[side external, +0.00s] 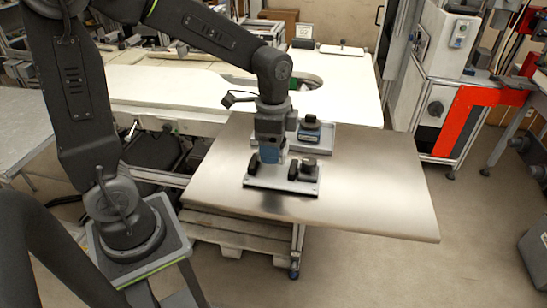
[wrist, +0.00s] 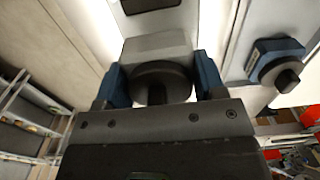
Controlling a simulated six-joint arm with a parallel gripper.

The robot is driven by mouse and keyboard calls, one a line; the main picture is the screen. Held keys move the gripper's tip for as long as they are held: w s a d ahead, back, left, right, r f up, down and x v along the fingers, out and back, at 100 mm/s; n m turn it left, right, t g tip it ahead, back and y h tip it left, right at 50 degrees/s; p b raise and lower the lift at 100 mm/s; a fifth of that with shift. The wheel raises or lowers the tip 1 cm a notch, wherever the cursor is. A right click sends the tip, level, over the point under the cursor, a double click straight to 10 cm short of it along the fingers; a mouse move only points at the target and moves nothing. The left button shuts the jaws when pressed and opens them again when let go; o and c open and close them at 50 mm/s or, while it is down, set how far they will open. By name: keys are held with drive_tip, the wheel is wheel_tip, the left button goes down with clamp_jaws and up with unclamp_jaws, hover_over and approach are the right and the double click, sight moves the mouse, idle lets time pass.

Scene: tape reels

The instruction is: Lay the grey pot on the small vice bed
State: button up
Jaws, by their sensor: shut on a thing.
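The grey pot (wrist: 148,46) is a grey block with a dark round cap, seen between the blue fingers in the wrist view. My gripper (wrist: 160,82) is shut on it from both sides. In the side view my gripper (side external: 269,160) points down, low over the small vice bed (side external: 272,186), between its two black blocks. The near finger mostly hides the pot there. I cannot tell whether the pot touches the bed. In the wrist view a black block (wrist: 150,4) shows beyond the pot.
A blue pot (wrist: 276,58) with a dark cap stands in a shallow grey tray (side external: 400,152) behind the bed; it also shows in the side view (side external: 309,134). The right part of the steel table (side external: 385,205) is clear.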

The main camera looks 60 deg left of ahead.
sight(273, 170)
drive_tip(key=shift+f, duration=2)
drive_tip(key=shift+f, duration=0.15)
drive_tip(key=o, duration=1.2)
